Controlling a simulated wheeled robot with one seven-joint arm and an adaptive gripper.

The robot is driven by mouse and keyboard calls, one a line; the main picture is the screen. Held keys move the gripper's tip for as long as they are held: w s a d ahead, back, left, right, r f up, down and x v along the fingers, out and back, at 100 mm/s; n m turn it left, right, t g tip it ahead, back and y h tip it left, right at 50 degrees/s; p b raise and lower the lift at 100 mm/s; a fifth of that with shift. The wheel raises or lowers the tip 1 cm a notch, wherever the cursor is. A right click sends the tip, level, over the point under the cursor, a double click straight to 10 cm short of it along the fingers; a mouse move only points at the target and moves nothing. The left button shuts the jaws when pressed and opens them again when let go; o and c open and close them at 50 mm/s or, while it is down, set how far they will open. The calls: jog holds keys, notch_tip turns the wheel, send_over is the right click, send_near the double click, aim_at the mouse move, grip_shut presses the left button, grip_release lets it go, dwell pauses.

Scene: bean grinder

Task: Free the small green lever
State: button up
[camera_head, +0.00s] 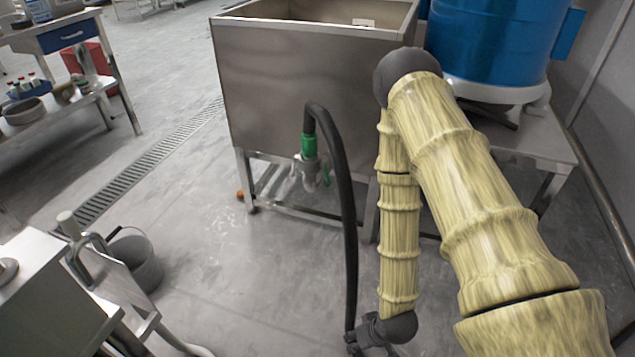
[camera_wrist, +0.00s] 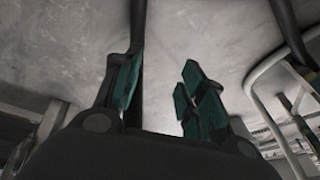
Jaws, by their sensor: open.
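In the head view a grey valve (camera_head: 308,170) hangs below the steel tank, with a small green part (camera_head: 326,178) at its right side that looks like the lever. A green collar (camera_head: 309,146) sits above it. A black hose (camera_head: 345,190) arches from the collar and runs down in front of the valve's right side, close beside the green part. My gripper (camera_head: 355,345) is low at the bottom edge, well below the valve and by the hose's lower end. In the wrist view my gripper (camera_wrist: 157,75) is open, teal pads apart; a dark hose-like strip (camera_wrist: 138,40) passes by the left finger. The lever is not identifiable there.
The steel tank (camera_head: 300,85) stands on a leg frame (camera_head: 290,215). A blue drum (camera_head: 490,45) is at the back right. A grey bucket (camera_head: 137,262) and a metal cart (camera_head: 45,300) are at the lower left. The floor between them and the hose is clear.

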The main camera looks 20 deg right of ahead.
jog(key=w+r+n+t+y+b, duration=0.1)
jog(key=w+r+t+y+b, duration=0.15)
jog(key=w, duration=0.95)
jog(key=n+t+y+b, duration=0.4)
jog(key=n+y+b, duration=0.2)
jog(key=n+y, duration=0.45)
send_near(330, 181)
jog(key=shift+m, duration=0.35)
jog(key=b+x, duration=0.4)
jog(key=x, duration=0.4)
jog(key=shift+w+a+f, duration=0.1)
jog(key=shift+a, duration=0.2)
jog(key=shift+b+x, duration=0.3)
jog(key=shift+x, duration=0.6)
grip_shut()
